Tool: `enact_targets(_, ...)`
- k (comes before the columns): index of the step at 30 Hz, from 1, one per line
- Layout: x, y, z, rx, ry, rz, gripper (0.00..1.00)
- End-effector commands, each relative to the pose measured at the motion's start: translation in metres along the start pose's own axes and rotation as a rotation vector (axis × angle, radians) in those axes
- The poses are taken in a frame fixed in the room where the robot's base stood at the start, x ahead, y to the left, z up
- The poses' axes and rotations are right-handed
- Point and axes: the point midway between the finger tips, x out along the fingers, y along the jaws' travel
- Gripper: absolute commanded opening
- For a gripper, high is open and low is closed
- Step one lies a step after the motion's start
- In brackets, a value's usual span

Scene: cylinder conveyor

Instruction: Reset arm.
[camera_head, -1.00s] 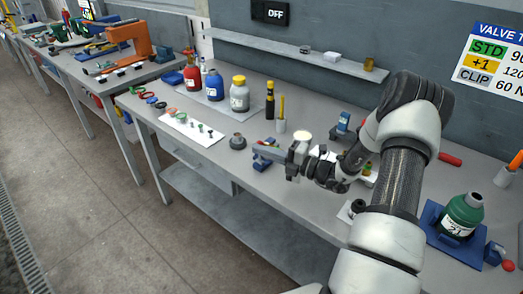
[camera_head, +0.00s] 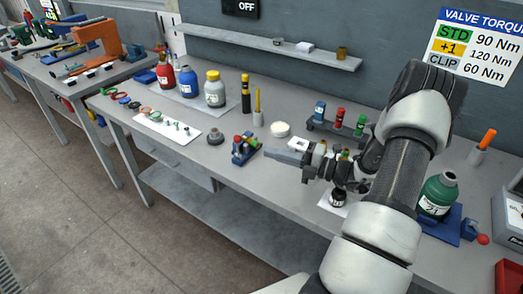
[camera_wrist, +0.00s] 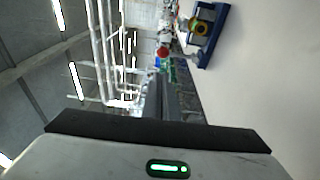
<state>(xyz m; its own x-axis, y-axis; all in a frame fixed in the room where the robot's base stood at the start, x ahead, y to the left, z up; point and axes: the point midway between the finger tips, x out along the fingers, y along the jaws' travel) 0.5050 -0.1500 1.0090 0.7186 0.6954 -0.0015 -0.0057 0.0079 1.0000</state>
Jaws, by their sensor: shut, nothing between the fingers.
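My gripper (camera_head: 285,154) is at the end of my bent arm, over the middle of the grey workbench (camera_head: 230,180) in the head view. It points left and its fingers are together with nothing between them. A small blue device with red and green parts (camera_head: 244,150) stands on the bench just left of the fingertips. In the wrist view a blue-based device with a yellow-green ring (camera_wrist: 202,28) shows at the top. My arm hides part of the bench on the right.
A white mat (camera_head: 168,127) holds small parts. A rack with coloured pieces (camera_head: 338,125) stands behind my gripper. A green bottle (camera_head: 438,193) stands in a blue tray at right. The bench's front edge is clear.

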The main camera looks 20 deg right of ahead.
Motion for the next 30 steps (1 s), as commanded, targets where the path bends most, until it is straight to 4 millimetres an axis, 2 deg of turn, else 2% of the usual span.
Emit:
enact_targets(5, -0.006, 0.0, -0.001, 0.001, 0.002, 0.0, 0.0)
enact_targets(20, -0.002, 0.004, -0.005, -0.025, 0.02, -0.011, 0.0)
enact_targets(23, 0.01, 0.017, -0.021, -0.129, 0.097, -0.053, 0.0)
enact_targets(25, 0.024, 0.032, -0.043, -0.268, 0.199, -0.103, 0.0)
enact_targets(30, 0.047, 0.07, -0.116, -0.769, 0.556, -0.212, 0.0)
